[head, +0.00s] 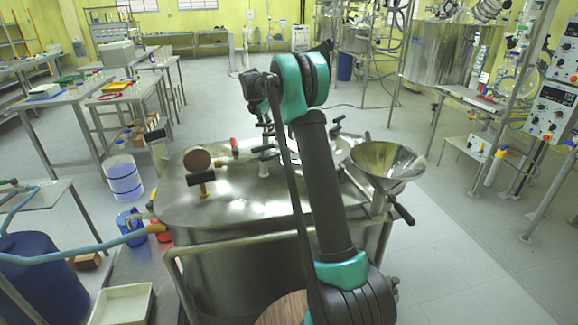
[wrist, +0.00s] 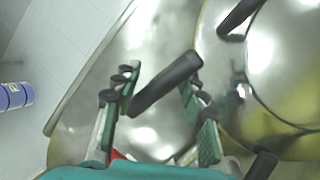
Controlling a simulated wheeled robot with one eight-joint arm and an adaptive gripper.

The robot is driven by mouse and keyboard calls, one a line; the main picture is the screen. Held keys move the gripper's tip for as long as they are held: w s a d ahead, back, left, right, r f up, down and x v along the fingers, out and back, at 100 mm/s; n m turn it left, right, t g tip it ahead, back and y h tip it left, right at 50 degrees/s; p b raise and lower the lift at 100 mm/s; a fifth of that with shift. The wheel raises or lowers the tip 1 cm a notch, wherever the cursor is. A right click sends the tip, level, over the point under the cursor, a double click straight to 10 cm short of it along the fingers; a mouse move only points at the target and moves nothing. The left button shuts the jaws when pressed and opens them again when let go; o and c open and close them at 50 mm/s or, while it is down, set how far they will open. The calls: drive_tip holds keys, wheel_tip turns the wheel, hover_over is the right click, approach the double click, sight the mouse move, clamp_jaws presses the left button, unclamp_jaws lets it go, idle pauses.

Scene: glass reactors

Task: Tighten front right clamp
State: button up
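A steel vessel (head: 235,205) stands in front of me in the head view, with black-handled clamps around the hatch on its top. In the wrist view a black clamp handle (wrist: 165,85) lies slanted beside the rim of the round shiny hatch (wrist: 275,65). My gripper (wrist: 160,90) is open, with green-padded fingers on either side of this handle. I cannot tell whether either finger touches it. More black handles show at the hatch rim, one at the top (wrist: 240,15) and one at the bottom (wrist: 262,166). In the head view my arm hides part of the hatch and most of the gripper.
A steel funnel (head: 385,165) rises at the vessel's right side, and a handrail (head: 240,240) runs along its front. A round brown-faced gauge (head: 197,160) stands on the left of the top. A blue-and-white bucket (head: 123,180) is on the floor. Open floor lies to the right.

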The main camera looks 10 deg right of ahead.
drive_tip(key=n+y, duration=0.1)
drive_tip(key=n, duration=0.3)
drive_tip(key=shift+w+n+t+y, duration=0.1)
drive_tip(key=shift+n+t+y, duration=0.2)
drive_tip(key=shift+t+y, duration=0.1)
drive_tip(key=v, duration=1.8)
drive_tip(key=s+d+f+m, duration=0.1)
drive_tip(key=s+f+m, duration=0.4)
drive_tip(key=s, duration=0.4)
drive_tip(key=s+d+f+m, duration=0.1)
drive_tip(key=s+f+m, duration=0.5)
drive_tip(key=s, duration=0.4)
drive_tip(key=s+d+f+m, duration=0.2)
drive_tip(key=s+f+m, duration=0.3)
drive_tip(key=s, duration=0.4)
drive_tip(key=shift+f+m+y, duration=0.25)
drive_tip(key=shift+m+y, duration=0.05)
drive_tip(key=shift+m, duration=0.5)
drive_tip(key=shift+s, duration=0.15)
